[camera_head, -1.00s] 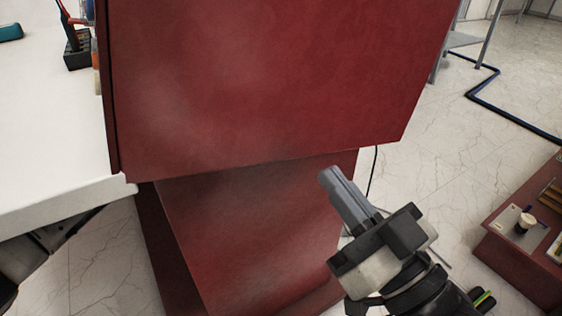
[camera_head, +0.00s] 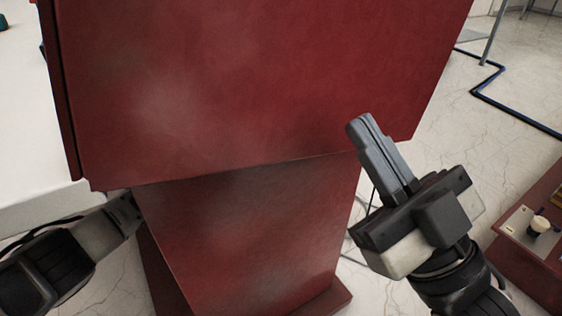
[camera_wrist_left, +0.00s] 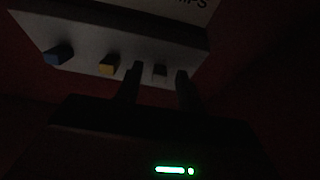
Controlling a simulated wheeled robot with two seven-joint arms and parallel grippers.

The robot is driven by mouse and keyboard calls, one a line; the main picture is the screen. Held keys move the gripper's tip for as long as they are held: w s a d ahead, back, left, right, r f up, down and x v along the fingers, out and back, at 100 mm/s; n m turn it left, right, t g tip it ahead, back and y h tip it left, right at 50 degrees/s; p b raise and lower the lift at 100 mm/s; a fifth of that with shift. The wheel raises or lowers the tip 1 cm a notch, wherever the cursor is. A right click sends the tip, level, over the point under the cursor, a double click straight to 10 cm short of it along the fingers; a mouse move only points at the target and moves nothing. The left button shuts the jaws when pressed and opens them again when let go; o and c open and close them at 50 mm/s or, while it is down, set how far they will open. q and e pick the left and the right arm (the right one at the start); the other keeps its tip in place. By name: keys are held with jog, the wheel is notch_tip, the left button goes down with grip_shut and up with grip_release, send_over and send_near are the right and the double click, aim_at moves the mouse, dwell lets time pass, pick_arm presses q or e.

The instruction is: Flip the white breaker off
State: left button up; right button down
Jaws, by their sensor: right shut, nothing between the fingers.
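In the dark left wrist view, a pale breaker panel (camera_wrist_left: 95,40) carries a blue switch (camera_wrist_left: 58,55), a yellow switch (camera_wrist_left: 109,66) and a dim small switch (camera_wrist_left: 160,70) whose colour is hard to tell; it may be the white breaker. My left gripper (camera_wrist_left: 157,76) has its two fingers apart, one on each side of this dim switch. I cannot tell if they touch it. In the head view its fingers are hidden behind the red cabinet, and the panel is not visible. My right gripper (camera_head: 358,125) is shut and empty, pointing up in front of the cabinet's right part.
The red cabinet (camera_head: 250,90) on its narrower red base (camera_head: 250,225) fills the middle of the head view. A white table (camera_head: 25,130) stands at the left. A red box (camera_head: 540,280) sits at the lower right. A blue line (camera_head: 515,112) runs over the pale floor.

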pick_arm(q)
grip_shut()
jog(key=shift+s+a+f+t+h, duration=0.1)
jog(key=shift+f+t+h, duration=0.45)
jog(key=shift+h, duration=0.35)
jog(key=shift+s+a+f+t+h, duration=0.1)
jog(key=shift+f+t+h, duration=0.25)
jog(key=shift+t+h, duration=0.45)
grip_release()
